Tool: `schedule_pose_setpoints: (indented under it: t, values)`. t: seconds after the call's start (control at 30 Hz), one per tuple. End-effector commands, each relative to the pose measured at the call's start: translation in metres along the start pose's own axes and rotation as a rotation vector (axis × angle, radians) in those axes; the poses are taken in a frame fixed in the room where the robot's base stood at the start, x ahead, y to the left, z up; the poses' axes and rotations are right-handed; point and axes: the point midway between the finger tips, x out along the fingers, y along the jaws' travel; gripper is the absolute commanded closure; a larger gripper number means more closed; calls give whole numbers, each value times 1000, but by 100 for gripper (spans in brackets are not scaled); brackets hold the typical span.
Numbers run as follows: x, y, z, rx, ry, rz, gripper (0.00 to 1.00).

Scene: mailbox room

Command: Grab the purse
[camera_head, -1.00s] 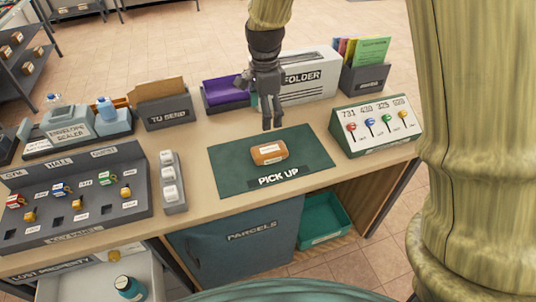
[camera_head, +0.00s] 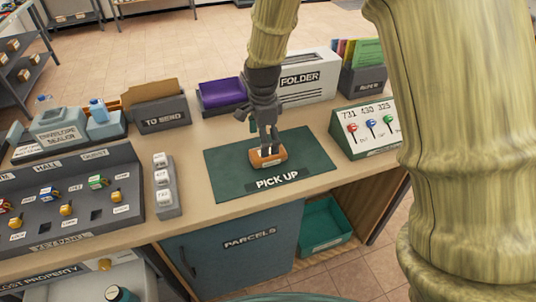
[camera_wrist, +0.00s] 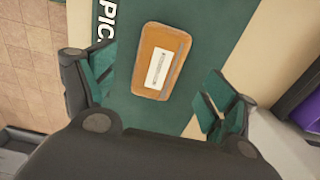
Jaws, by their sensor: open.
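The purse is a small orange-brown pouch (camera_head: 267,157) with a pale label. It lies on the dark green PICK UP mat (camera_head: 225,170) on the counter. My gripper (camera_head: 268,150) points down over it, and its fingertips overlap the purse in the head view. In the wrist view the purse (camera_wrist: 161,61) lies ahead of my open gripper (camera_wrist: 160,95), between the lines of its two fingers, with clear gaps on both sides. Nothing is between the fingers. I cannot tell the exact height of the fingertips above the mat.
A key panel (camera_head: 70,205) and a small switch block (camera_head: 165,185) stand left of the mat. A folder box (camera_head: 305,78), a purple tray (camera_head: 222,93) and a TO SEND box (camera_head: 161,113) stand behind. A key rack (camera_head: 365,130) stands to the right.

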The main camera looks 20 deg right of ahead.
Motion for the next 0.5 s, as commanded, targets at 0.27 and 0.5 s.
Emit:
schedule_pose_setpoints:
  t: [0.27,0.5]
  values:
    - [17,0,-1,0,-1,3,14]
    - [43,-1,-2,0,1,1,14]
